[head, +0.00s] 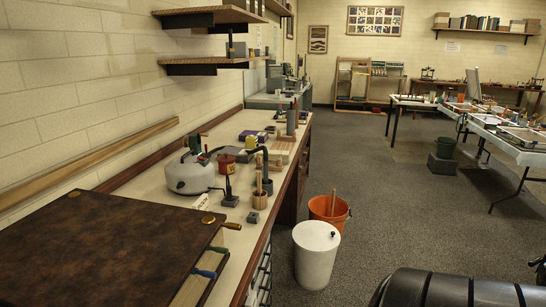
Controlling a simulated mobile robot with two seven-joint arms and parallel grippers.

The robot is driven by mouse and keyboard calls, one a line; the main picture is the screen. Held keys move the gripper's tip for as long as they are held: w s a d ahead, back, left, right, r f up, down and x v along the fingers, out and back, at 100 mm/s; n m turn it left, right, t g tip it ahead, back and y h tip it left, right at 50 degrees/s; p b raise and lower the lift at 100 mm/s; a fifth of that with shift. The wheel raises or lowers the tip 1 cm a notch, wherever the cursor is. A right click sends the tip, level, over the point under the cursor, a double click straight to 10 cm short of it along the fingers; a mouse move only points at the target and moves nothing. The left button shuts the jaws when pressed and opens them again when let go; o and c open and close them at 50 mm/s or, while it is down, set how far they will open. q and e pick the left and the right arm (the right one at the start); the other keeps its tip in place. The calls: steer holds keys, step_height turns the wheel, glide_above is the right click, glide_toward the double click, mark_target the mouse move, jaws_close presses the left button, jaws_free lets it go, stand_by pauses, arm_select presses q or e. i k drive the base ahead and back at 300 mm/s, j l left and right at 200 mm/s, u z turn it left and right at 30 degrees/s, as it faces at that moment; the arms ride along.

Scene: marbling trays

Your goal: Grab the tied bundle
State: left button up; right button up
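I cannot make out a tied bundle for certain in the head view. Neither of my grippers can be recognised in the head view.
Grey floor (400,215) lies open between counter and right tables (515,152).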

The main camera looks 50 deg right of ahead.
mark_target(273, 155)
steer(key=i+l+u, duration=0.2)
steer(key=l, duration=1.85)
steer(key=k+l+u, duration=0.25)
steer(key=l, duration=1.75)
steer(key=i, duration=0.1)
